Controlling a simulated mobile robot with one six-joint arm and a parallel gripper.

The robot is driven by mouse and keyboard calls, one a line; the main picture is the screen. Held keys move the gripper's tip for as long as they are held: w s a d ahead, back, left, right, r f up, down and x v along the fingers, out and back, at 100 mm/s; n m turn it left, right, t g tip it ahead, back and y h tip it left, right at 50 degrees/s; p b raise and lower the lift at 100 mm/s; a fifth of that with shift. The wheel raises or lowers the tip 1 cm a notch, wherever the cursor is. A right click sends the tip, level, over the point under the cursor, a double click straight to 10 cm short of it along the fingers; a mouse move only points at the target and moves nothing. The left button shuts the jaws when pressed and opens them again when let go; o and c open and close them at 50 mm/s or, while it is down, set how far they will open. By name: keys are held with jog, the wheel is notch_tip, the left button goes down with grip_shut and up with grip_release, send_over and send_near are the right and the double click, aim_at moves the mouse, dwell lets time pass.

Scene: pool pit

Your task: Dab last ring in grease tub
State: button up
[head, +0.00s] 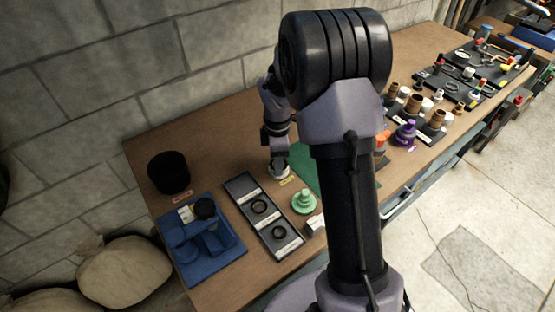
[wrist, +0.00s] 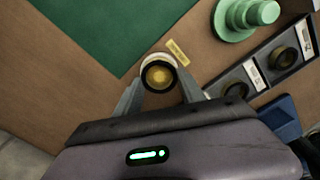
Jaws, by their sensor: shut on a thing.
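My gripper (wrist: 160,88) is shut on a dark ring (wrist: 145,83), one finger on each side of it. The ring is over the white grease tub (wrist: 157,58), with amber grease showing through its middle. I cannot tell whether the ring touches the grease. In the head view my gripper (head: 278,162) points down at the white tub (head: 279,174), and the ring is not clear there. A black ring tray (head: 241,184) stands to the right of the blue bin, with dark rings (head: 259,206) in two of its sections.
A green stepped part (head: 303,202) stands between the tray and my arm. A green mat (wrist: 110,30) lies beside the tub. A blue bin (head: 228,253) and a black cylinder (head: 169,172) are at the left. Several fittings crowd the far bench. A block wall runs behind.

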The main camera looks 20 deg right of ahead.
notch_tip(320, 180, up, 7)
jog(key=p, duration=0.6)
jog(key=shift+p, duration=0.35)
jog(key=shift+f, duration=0.1)
